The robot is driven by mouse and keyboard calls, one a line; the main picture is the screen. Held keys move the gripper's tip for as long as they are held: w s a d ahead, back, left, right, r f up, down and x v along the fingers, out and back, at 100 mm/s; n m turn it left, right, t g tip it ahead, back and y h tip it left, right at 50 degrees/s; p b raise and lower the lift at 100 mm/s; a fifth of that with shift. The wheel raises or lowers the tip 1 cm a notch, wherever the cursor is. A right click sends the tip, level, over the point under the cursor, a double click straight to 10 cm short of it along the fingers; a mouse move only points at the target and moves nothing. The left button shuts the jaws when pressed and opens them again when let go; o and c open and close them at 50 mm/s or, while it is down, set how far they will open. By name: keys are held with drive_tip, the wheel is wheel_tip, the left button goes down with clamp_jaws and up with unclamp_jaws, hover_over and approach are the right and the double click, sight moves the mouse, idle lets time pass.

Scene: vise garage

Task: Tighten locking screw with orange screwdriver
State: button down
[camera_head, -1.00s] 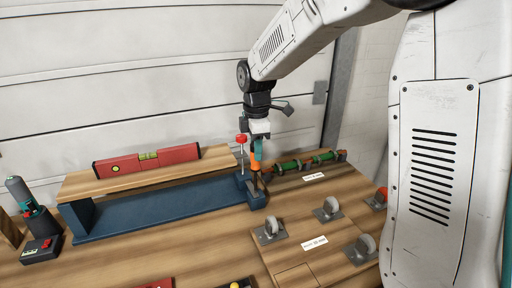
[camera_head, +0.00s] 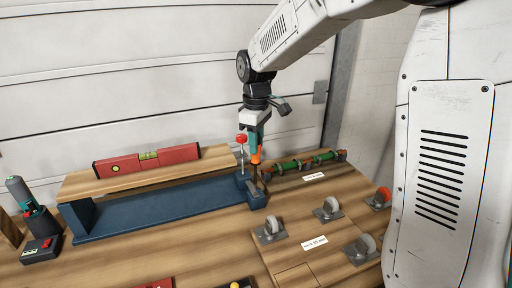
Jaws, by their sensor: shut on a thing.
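My gripper (camera_head: 255,138) points down above the right end of the blue vise (camera_head: 160,208). It is shut on the orange screwdriver (camera_head: 255,157), whose orange and teal handle shows below the jaws. The screwdriver is upright, and its shaft points down at the vise's right end block (camera_head: 257,200). The locking screw cannot be made out there, and I cannot tell whether the tip touches it. A red-knobbed rod (camera_head: 241,139) stands upright just left of the screwdriver.
A wooden board (camera_head: 130,180) with a red spirit level (camera_head: 177,155) rests along the vise. A green rack (camera_head: 290,163) lies to the right. Several grey wheels on plates (camera_head: 270,230) stand at front right. A drill (camera_head: 30,205) stands far left. A wall is behind.

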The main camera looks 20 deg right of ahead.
drive_tip(key=shift+r, duration=2.25)
